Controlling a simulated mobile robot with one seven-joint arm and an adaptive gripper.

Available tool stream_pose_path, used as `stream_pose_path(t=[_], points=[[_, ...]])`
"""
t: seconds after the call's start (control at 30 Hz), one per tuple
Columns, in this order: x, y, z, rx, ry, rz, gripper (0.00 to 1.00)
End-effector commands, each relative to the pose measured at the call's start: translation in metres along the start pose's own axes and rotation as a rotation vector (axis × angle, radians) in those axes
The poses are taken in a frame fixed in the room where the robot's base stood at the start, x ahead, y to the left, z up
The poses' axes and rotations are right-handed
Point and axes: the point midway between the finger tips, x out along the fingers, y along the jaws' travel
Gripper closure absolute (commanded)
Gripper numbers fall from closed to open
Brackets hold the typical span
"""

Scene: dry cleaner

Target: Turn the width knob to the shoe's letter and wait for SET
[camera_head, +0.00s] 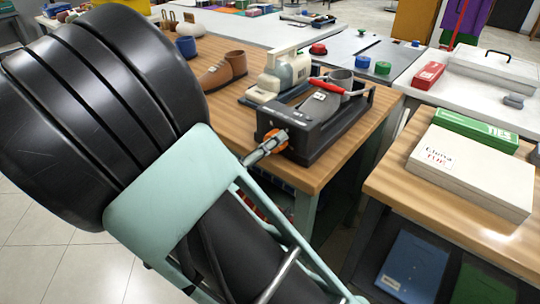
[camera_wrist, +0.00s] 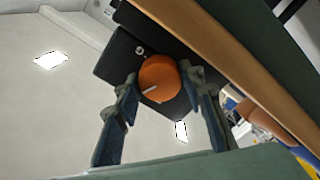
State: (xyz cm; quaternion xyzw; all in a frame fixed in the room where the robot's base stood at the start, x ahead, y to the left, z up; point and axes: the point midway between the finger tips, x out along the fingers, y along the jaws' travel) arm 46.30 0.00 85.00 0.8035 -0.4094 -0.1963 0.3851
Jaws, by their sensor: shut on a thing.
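The orange width knob (camera_wrist: 159,74) is on the end face of a black shoe machine (camera_head: 318,122). In the wrist view the knob carries a pale pointer line. My gripper (camera_wrist: 160,84) has its two fingers on either side of the knob and is shut on it. In the head view the gripper (camera_head: 272,146) meets the knob (camera_head: 277,139) at the machine's front left end, and my arm covers the left of the picture. A brown shoe (camera_head: 222,71) stands on the wooden bench behind. The letter and any SET display are not readable.
A grey and cream device (camera_head: 288,72) stands behind the black machine, with a red-handled tool (camera_head: 327,86) on the machine. A white box (camera_head: 470,170) and a green box (camera_head: 475,130) lie on the right-hand bench. A gap separates the benches.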

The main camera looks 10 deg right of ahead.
Motion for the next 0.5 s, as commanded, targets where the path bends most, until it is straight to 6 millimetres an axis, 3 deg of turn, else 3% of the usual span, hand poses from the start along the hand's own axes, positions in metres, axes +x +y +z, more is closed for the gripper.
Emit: stream_pose_path(t=[0.5], points=[[-0.0003,-0.0006,0.0008,0.19,-0.001,0.0,0.88]])
